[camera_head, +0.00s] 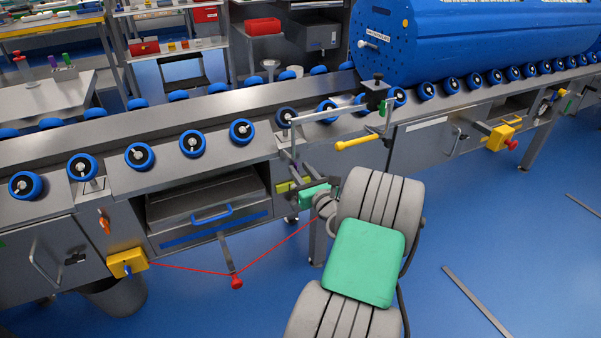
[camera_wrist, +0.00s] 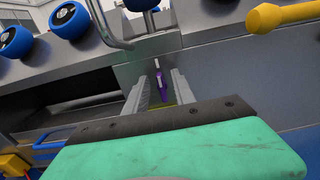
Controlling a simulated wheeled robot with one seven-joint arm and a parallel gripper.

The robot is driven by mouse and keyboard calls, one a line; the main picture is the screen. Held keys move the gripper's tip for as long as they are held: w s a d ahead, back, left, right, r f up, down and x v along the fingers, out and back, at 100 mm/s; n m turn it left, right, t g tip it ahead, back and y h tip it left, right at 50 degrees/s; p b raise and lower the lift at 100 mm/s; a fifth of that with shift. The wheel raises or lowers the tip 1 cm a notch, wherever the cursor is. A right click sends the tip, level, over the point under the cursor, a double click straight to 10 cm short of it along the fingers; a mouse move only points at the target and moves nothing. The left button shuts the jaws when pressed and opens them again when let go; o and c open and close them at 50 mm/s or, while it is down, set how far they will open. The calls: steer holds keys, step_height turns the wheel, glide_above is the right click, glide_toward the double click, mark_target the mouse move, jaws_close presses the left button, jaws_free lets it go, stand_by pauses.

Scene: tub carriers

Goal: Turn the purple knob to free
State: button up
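The purple knob (camera_wrist: 161,84) shows in the wrist view as a slim, upright purple handle with a pale tip, in front of a grey metal panel. My gripper (camera_wrist: 160,78) is open, one grey finger to the left of the knob and one to the right. A gap shows on both sides, so neither finger appears to touch it. Whether the fingertips reach the knob in depth is hard to tell.
A yellow handle (camera_head: 357,143) sticks out right of my gripper, under a bent metal bar (camera_head: 325,115). A red cord (camera_head: 190,268) runs from a yellow box (camera_head: 127,263) past a red pull (camera_head: 236,282). A blue drum (camera_head: 440,50) lies on rollers. The blue floor at right is mostly clear.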

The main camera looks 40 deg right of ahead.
steer(key=shift+w+d, duration=0.1)
steer(key=shift+w, duration=0.2)
steer(key=shift+c, duration=0.3)
jaws_close()
